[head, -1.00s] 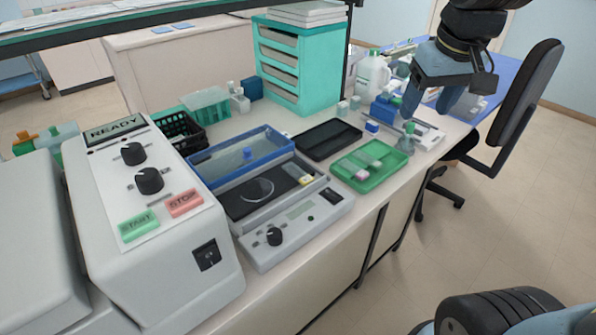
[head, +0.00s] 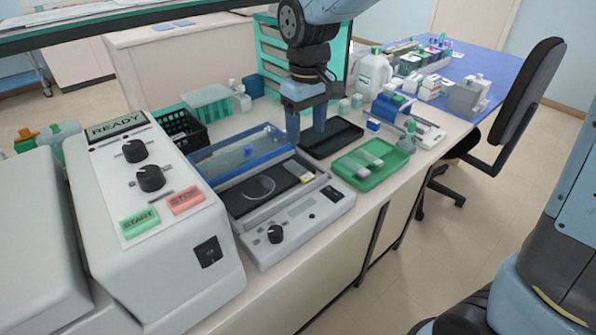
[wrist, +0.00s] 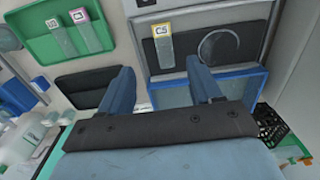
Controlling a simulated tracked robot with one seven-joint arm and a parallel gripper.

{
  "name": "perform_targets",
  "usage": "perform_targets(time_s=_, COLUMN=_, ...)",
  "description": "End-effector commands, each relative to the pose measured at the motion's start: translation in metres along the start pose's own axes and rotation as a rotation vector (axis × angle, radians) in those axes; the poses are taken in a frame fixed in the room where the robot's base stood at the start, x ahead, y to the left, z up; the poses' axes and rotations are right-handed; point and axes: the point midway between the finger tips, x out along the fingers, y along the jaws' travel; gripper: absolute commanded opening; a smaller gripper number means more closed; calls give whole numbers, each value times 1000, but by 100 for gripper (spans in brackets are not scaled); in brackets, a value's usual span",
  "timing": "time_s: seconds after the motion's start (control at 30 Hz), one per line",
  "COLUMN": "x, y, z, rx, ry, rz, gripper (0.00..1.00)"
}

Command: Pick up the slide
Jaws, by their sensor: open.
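A slide with a yellow-edged label (wrist: 163,45) lies on the dark plate of the grey instrument in the wrist view; its yellow end (head: 306,178) shows in the head view. Two more slides, one with a pink-edged label (wrist: 86,32) and one with a pale label (wrist: 62,40), lie in the green tray (wrist: 112,12), which also shows in the head view (head: 350,178). My gripper (head: 306,128) is open and empty. It points down near the black tray (head: 345,141), behind the instrument. In the wrist view its fingertips (wrist: 160,72) are spread, with the yellow-labelled slide beyond them.
A blue-rimmed clear tray (head: 245,158) stands behind the grey instrument (head: 320,217). A large READY-display machine (head: 150,210) stands left. A black basket (head: 181,131) and teal drawers (head: 272,60) are behind. Bottles and small boxes crowd the bench's right end.

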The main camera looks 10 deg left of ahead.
Motion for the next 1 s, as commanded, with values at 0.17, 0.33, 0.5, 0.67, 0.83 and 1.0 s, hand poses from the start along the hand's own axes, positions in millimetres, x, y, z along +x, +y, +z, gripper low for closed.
perform_targets(time_s=0.17, x=32, y=0, z=1, rx=1, ry=-3, rz=0, gripper=64)
perform_targets(time_s=0.33, x=53, y=0, z=0, rx=1, ry=-2, rz=0, gripper=64)
perform_targets(time_s=0.5, x=60, y=0, z=0, rx=1, ry=1, rz=1, gripper=64)
perform_targets(time_s=0.67, x=78, y=-3, z=0, rx=-1, ry=-3, rz=0, gripper=64)
perform_targets(time_s=0.83, x=100, y=-5, z=-2, rx=0, ry=-1, rz=0, gripper=64)
perform_targets(time_s=1.0, x=111, y=-5, z=-2, rx=1, ry=1, rz=1, gripper=64)
